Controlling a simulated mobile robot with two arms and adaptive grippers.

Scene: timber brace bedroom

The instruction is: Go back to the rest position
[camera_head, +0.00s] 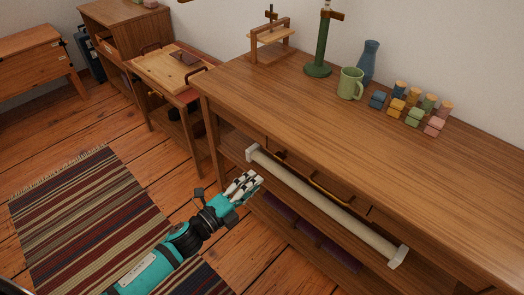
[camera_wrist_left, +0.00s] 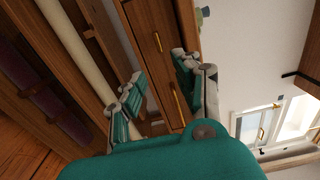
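My left gripper (camera_head: 246,183), teal with pale grey fingers, is in front of the long wooden dresser (camera_head: 300,115), near the left end of its pale rail (camera_head: 325,205). In the left wrist view the fingers of the left gripper (camera_wrist_left: 158,82) stand apart with nothing held between them. Drawer fronts with brass handles (camera_wrist_left: 158,42) show beyond the fingers, and the pale rail (camera_wrist_left: 80,45) is on the left. I cannot tell the exact gap between the gripper and the rail. My right gripper is out of view.
The dresser top carries a green mug (camera_head: 350,83), a blue vase (camera_head: 369,62), a green stand (camera_head: 321,45), a wooden frame (camera_head: 270,38) and several coloured blocks (camera_head: 412,108). A small table (camera_head: 165,72) stands beyond. A striped rug (camera_head: 90,220) lies on the open floor.

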